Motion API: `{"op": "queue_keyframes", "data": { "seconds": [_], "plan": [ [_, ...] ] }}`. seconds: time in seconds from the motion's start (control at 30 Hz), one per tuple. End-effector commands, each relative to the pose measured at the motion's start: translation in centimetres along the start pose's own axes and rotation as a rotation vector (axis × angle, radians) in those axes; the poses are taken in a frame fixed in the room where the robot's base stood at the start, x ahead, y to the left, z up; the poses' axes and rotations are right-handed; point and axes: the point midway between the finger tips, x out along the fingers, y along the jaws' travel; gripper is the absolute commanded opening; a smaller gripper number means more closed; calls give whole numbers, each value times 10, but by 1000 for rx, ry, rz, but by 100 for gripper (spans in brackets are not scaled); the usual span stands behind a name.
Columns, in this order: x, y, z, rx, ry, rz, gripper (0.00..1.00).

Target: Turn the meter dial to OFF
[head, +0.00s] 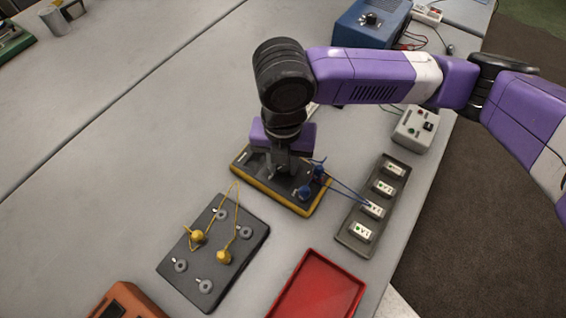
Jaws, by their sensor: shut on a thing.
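The meter (308,208) is a dark box with a yellow edge, lying flat on the grey table near the middle of the head view. Blue plugs (306,191) sit at its right end, with blue leads running right. My gripper (281,172) points down onto the meter's face and is shut on the meter dial. The dial is hidden under my gripper, so its pointer and the OFF mark cannot be read. Part of the meter's display side is also covered by my gripper and wrist.
A dark board (228,275) with posts and yellow leads lies front left. A tray (352,240) of small modules lies right, where a blue lead ends. A red tray (318,290) is at the front. A blue power box (368,20) and grey box (414,128) stand behind. The left table is mostly clear.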

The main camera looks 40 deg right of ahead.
Motion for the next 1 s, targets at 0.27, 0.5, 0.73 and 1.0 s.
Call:
{"op": "queue_keyframes", "data": {
  "seconds": [0.27, 0.5, 0.73, 1.0],
  "plan": [
    [-1, 0, 0, -19, -1, 2, 0],
    [-1, 0, 0, -19, -1, 2, 30],
    [-1, 0, 0, -18, -1, 1, 50],
    [-5, 0, 0, -18, -2, 1, 50]
  ]
}}
